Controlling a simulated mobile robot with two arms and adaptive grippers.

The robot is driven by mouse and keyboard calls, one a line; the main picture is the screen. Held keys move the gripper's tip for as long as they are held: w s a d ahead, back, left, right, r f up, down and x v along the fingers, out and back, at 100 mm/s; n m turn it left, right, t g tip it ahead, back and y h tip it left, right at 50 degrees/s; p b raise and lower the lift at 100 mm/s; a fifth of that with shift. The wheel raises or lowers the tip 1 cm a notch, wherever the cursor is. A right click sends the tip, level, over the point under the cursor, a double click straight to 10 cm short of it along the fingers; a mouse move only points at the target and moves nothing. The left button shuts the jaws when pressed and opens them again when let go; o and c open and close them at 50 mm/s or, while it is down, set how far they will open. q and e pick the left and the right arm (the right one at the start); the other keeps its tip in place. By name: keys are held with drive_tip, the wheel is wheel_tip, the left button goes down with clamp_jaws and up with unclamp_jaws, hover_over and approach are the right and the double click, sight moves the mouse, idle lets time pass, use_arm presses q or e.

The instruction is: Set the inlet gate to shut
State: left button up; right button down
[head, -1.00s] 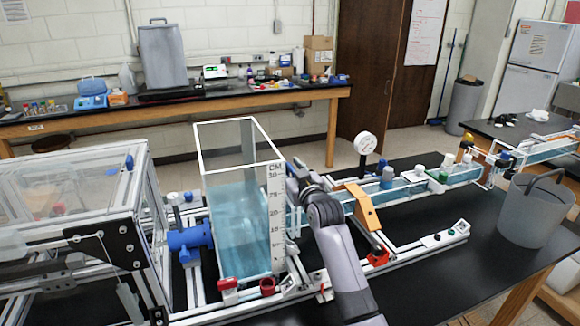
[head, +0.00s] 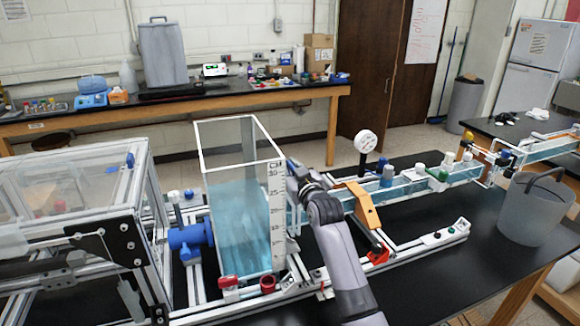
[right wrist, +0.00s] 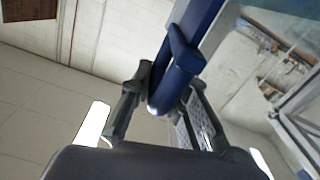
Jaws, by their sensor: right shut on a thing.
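The clear water tank (head: 238,225) stands at the middle of the head view, part filled with blue water, with a centimetre scale on its right side. My right gripper (head: 299,170) is at the tank's upper right edge; its fingers are mostly hidden there by my own arm. In the right wrist view, the fingers of my right gripper (right wrist: 170,95) are shut around a blue handle (right wrist: 178,72) of what looks like the inlet gate. Whether the gate is up or down is hidden. My left gripper is not in view.
A clear flume (head: 410,187) runs right from the tank, with an orange bracket (head: 362,205) and a round gauge (head: 366,141) on it. A grey bucket (head: 537,210) stands on the black bench at right.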

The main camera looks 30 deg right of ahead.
drive_tip(key=shift+d, duration=0.1)
wheel_tip(320, 180, down, 6)
drive_tip(key=b, duration=0.2)
drive_tip(key=shift+r+b, duration=0.15)
drive_tip(key=shift+b, duration=0.15)
drive_tip(key=c, duration=2)
unclamp_jaws()
drive_tip(key=o, duration=0.4)
drive_tip(key=shift+s+d, duration=0.1)
drive_tip(key=shift+r, duration=0.1)
drive_tip(key=v, duration=1.2)
